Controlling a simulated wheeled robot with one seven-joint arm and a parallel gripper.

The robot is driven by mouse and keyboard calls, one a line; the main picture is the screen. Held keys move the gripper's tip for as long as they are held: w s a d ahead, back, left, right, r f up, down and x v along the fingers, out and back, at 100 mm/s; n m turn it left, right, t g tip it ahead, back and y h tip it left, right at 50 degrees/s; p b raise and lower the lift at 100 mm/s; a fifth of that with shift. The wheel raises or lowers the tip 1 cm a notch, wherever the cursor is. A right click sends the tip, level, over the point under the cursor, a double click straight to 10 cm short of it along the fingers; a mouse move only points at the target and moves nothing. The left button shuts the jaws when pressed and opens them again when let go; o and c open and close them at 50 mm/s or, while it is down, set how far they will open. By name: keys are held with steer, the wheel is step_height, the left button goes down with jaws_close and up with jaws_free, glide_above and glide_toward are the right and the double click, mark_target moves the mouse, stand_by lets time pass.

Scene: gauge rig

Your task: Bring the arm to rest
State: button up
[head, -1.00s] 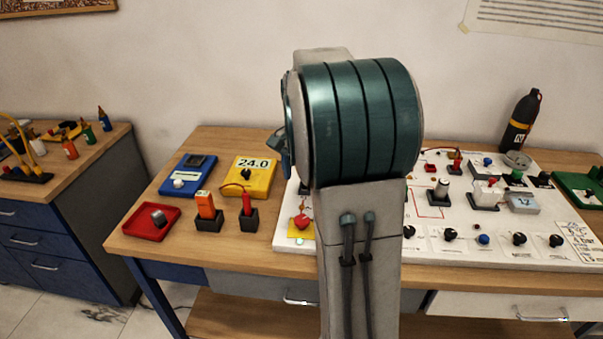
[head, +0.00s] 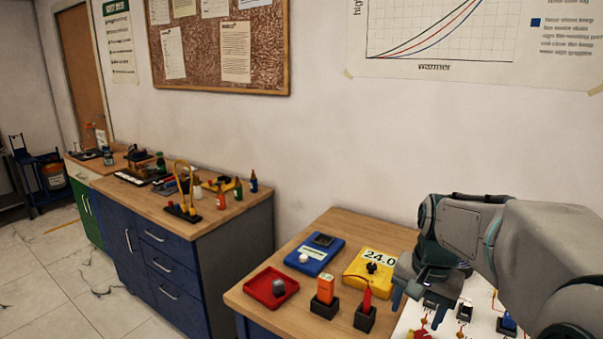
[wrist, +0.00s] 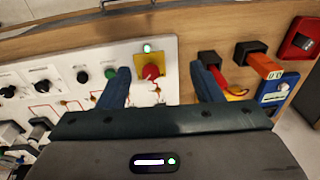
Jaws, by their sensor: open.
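My gripper (wrist: 163,88) is open and empty in the wrist view, its two blue fingers apart above the edge of the white gauge board (wrist: 190,58). A red knob on a yellow plate (wrist: 151,71) shows between the fingers, with a lit green lamp (wrist: 147,48) beside it. In the head view my gripper (head: 402,287) hangs at the right over the workbench, beside the yellow meter reading 24.0 (head: 369,270). My arm is bent, and its links hide much of the board.
On the bench stand a red tray (head: 262,292), an orange tool (head: 325,289), a red-handled tool (head: 367,300) in black holders, and a blue meter (head: 322,248). A blue cabinet (head: 160,270) with bottles stands to the left. Floor is clear at lower left.

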steer(key=s+a+f+n+t, duration=0.1)
steer(key=s+a+f+n, duration=0.2)
steer(key=s+a+n, duration=0.4)
steer(key=s, duration=0.5)
steer(key=shift+s+t, duration=0.3)
steer(key=shift+t, duration=0.1)
